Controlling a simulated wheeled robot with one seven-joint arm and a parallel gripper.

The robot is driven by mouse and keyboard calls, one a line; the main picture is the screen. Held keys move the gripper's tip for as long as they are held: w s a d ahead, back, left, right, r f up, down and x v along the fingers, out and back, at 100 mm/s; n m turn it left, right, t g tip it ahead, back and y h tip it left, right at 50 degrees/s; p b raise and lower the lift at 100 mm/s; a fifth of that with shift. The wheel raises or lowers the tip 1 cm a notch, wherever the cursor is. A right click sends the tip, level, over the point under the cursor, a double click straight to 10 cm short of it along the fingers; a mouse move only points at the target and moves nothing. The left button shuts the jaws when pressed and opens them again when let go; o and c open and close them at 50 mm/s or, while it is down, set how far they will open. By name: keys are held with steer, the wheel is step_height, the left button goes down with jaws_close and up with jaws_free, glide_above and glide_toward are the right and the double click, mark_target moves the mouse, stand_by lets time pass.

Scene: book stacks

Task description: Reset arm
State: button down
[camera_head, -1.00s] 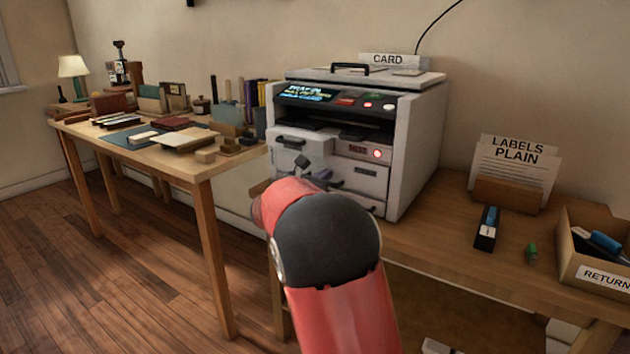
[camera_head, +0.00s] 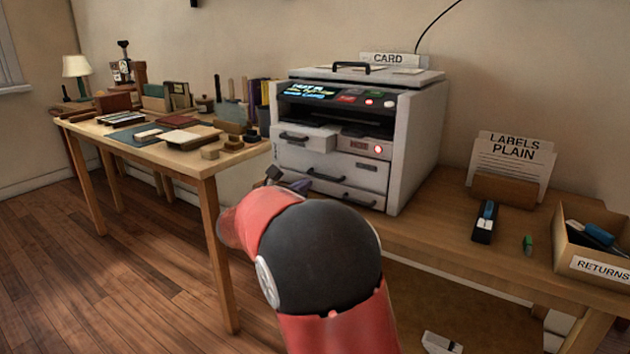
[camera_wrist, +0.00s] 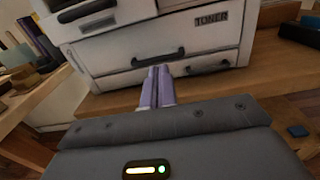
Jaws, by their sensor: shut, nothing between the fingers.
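My red and black arm (camera_head: 315,255) reaches forward in front of the printer. In the wrist view my gripper (camera_wrist: 157,75) has its two purple fingers pressed together, with nothing between them. The fingertips point toward the printer's lower drawers, just in front of one black drawer handle; I cannot tell whether they touch it. In the head view the arm mostly hides the gripper, and only a bit of purple shows by the lower drawers. The white printer (camera_head: 418,150) stands on the right table. Its upper left drawer (camera_head: 303,139) sticks out a little.
The right table (camera_head: 425,232) also holds a label holder (camera_head: 507,187), a stapler (camera_head: 485,222), a small green item (camera_head: 528,245) and a returns box (camera_head: 598,267). The left table (camera_head: 190,166) carries books and tools. Open wooden floor (camera_head: 120,275) lies at the left.

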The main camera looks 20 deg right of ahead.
steer(key=s+d+f+m+g+y, duration=0.1)
steer(key=s+f+m+g+y, duration=0.15)
steer(key=s+m, duration=0.6)
steer(key=s+d+f+m+g+y, duration=0.2)
steer(key=s+m+g+y, duration=0.15)
steer(key=s, duration=0.95)
steer(key=s+a+f+m+y, duration=0.2)
steer(key=s+a+m+y, duration=0.2)
steer(key=s+a+m, duration=0.1)
steer(key=s+a+f+m+t+y, duration=0.1)
steer(key=s+a+f+m+y, duration=0.2)
steer(key=s+a+m, duration=0.3)
steer(key=s+m+y, duration=0.1)
steer(key=s+m, duration=0.1)
steer(key=s, duration=0.2)
steer(key=shift+s+y, duration=0.15)
steer(key=shift+y, duration=0.15)
